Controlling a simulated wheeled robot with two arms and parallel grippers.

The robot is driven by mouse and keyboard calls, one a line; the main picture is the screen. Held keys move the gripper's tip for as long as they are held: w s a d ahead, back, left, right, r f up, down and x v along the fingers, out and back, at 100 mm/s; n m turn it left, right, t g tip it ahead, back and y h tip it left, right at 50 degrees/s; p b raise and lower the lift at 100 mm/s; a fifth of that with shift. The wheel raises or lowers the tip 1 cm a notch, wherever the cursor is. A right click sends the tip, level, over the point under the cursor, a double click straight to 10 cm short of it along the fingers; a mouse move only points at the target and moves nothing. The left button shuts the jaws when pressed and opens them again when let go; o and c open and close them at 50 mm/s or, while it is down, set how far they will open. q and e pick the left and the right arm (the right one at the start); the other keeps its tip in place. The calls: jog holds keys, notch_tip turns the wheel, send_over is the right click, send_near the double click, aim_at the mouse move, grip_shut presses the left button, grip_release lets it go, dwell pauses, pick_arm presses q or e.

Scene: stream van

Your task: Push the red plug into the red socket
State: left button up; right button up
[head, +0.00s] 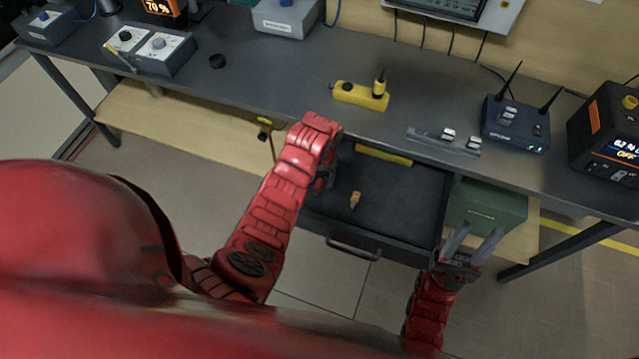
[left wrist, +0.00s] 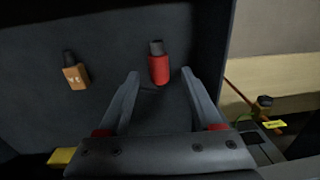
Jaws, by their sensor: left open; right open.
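The red plug (left wrist: 159,68) lies in the dark drawer in the left wrist view. It has a red body and a dark grey end. My left gripper (left wrist: 160,76) is open, with its fingertips on either side of the plug; whether they touch it I cannot tell. My right gripper (head: 475,237) is open and empty, right of the drawer. I cannot make out a red socket in either view.
An orange plug (head: 355,199) lies in the open drawer (head: 400,215), also in the left wrist view (left wrist: 76,76). On the bench above stand a yellow block (head: 360,96), a grey strip (head: 425,138) and a router (head: 515,125). A green box (head: 485,208) sits right of the drawer.

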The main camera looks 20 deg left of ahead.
pick_arm(q)
jog(key=shift+f, duration=0.8)
grip_shut()
jog(key=shift+r, duration=0.1)
